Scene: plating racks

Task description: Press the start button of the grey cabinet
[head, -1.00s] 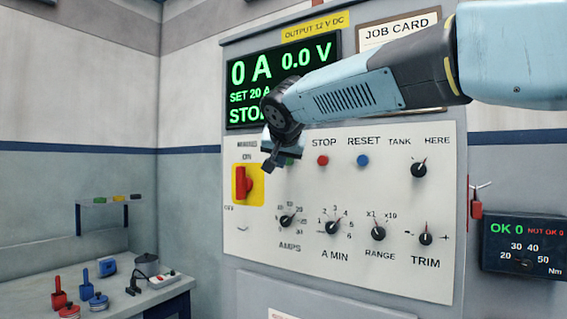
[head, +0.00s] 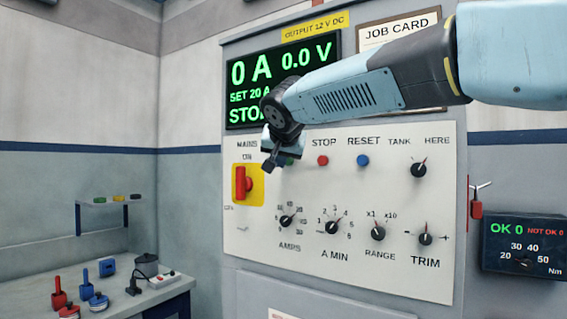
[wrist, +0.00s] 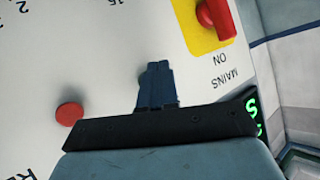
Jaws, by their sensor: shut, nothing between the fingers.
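The grey cabinet (head: 345,262) stands in the middle of the head view, with a pale control panel below its display (head: 250,98). The display reads 0 A, 0.0 V and a partly covered STOP line. My gripper (head: 270,167) is shut and empty in front of the panel, between the mains switch (head: 241,182) and the red stop button (head: 322,160). In the wrist view my closed fingers (wrist: 156,70) point at the panel, between the red stop button (wrist: 69,113) and the mains switch (wrist: 215,17).
A blue reset button (head: 362,160) sits right of stop. Several black knobs line the lower panel, including the amps knob (head: 287,221). A workbench (head: 160,296) with tools stands at lower left, and a torque display (head: 525,245) at right.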

